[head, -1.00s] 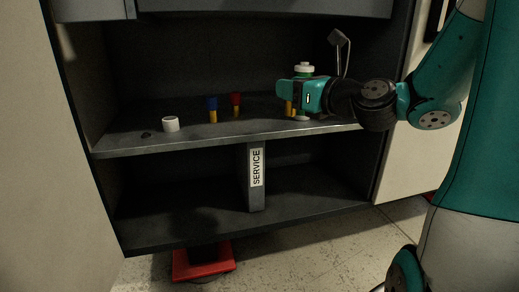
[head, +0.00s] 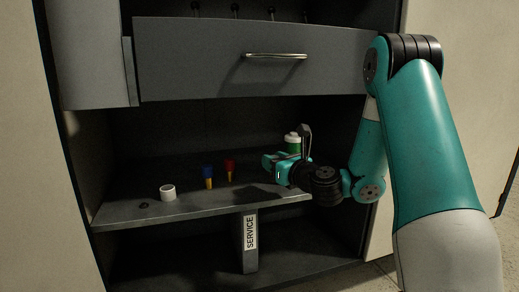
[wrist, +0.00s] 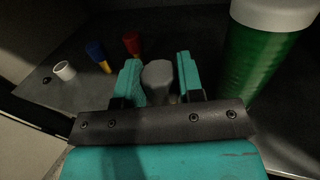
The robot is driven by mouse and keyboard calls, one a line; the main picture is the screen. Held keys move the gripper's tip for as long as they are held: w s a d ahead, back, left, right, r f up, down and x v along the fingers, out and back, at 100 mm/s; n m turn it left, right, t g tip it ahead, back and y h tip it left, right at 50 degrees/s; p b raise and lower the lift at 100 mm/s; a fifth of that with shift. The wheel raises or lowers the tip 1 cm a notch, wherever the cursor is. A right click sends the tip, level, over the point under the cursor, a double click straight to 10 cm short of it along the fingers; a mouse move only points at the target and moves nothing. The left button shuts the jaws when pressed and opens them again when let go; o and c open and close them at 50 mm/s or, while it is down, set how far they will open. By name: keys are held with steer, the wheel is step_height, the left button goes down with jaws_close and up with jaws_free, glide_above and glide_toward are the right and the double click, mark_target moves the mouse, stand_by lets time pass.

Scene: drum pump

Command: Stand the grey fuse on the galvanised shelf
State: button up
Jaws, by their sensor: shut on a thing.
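My gripper (wrist: 157,82) is shut on a grey, round-topped piece, the grey fuse (wrist: 158,78), which stands between its two teal fingers in the wrist view. In the head view my gripper (head: 268,163) is over the right part of the grey metal shelf (head: 130,213), and the fuse cannot be made out there. The wrist view shows the shelf surface beyond the fingers. Whether the fuse's lower end touches the shelf is hidden.
A green bottle with a white cap (wrist: 262,55) stands close right of my gripper. A blue-and-yellow piece (head: 208,177), a red-and-yellow piece (head: 229,170) and a white ring (head: 167,192) stand to the left. A drawer (head: 250,60) overhangs the shelf.

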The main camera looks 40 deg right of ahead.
steer(key=w+p, duration=0.3)
steer(key=w, duration=0.4)
steer(key=shift+p, duration=0.4)
step_height(320, 180, down, 4)
steer(key=b, duration=0.4)
steer(key=o, duration=0.9)
steer(key=shift+r, duration=0.1)
